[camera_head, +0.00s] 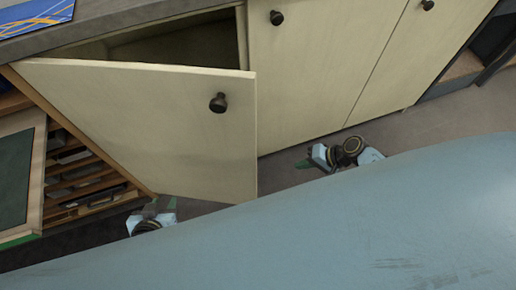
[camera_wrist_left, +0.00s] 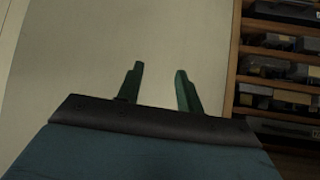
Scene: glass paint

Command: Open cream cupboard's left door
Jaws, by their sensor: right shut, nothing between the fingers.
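The cream cupboard's left door (camera_head: 170,120) stands partly open, swung outward with its free edge toward me. Its dark round knob (camera_head: 218,102) is near the top of the free edge. The dark opening (camera_head: 190,45) behind it shows part of the cupboard's inside. My left gripper (camera_head: 160,204) is low by the door's bottom edge, partly hidden. In the left wrist view its two green fingers (camera_wrist_left: 160,80) are apart and empty, with the cream door panel (camera_wrist_left: 90,50) behind them. My right gripper (camera_head: 302,163) is shut and empty, low in front of the neighbouring cream door.
The neighbouring cream doors (camera_head: 315,80) are closed, with dark knobs. A wooden rack of slots (camera_head: 85,180) stands left of the open door and also shows in the left wrist view (camera_wrist_left: 245,70). Bare floor (camera_head: 440,125) lies at the right.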

